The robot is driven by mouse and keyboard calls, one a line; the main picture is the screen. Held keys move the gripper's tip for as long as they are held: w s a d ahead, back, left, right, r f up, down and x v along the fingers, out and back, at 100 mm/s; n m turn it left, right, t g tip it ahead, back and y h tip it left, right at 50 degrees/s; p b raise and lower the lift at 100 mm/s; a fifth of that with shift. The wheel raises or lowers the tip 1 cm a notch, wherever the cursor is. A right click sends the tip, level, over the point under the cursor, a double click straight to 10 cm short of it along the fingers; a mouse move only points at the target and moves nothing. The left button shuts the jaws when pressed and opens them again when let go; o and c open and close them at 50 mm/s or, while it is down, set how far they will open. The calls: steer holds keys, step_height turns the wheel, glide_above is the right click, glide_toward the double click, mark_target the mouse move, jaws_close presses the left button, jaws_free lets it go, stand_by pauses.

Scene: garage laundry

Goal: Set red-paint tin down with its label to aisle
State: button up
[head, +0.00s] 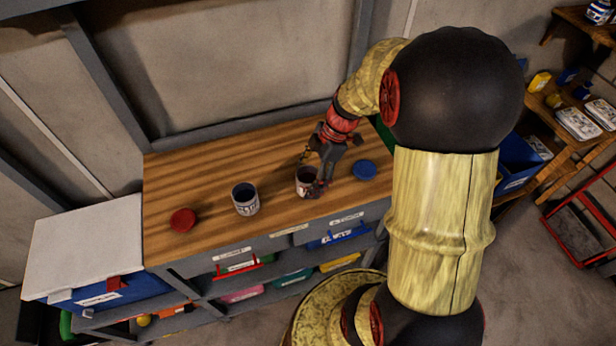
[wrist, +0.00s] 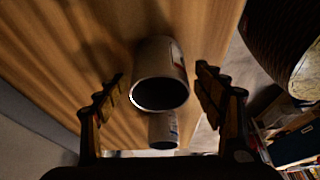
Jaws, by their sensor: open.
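The tin with a dark reddish inside (head: 306,188), apparently the red-paint tin, stands on the wooden bench near its front edge. My gripper (head: 322,172) is at this tin and partly covers it. In the wrist view the near tin (wrist: 160,72) lies between the open fingers (wrist: 160,92), with a gap showing on both sides. A strip of its label with some red shows on its right side there; most of the label is hidden. A second tin with a bluish inside (head: 245,200) stands to the left, its label partly visible. It appears farther off in the wrist view (wrist: 163,131).
A red lid (head: 183,220) lies left of the tins and a blue lid (head: 363,169) lies right of my gripper. The wooden bench top (head: 215,160) is clear behind the tins. Labelled drawers and coloured bins (head: 240,268) are below the front edge.

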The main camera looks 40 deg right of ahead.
steer(key=p+v, duration=0.3)
steer(key=v, duration=0.9)
steer(key=s+a+r+m+t+h, duration=0.2)
steer(key=s+a+r+m, duration=0.3)
steer(key=a+r+m, duration=0.1)
steer(key=s+a+r+m+t+h, duration=0.2)
steer(key=s+a+r+m, duration=0.4)
steer(key=a+m, duration=0.2)
steer(key=shift+a+m, duration=0.4)
steer(key=shift+a, duration=0.85)
steer(key=shift+d, duration=0.1)
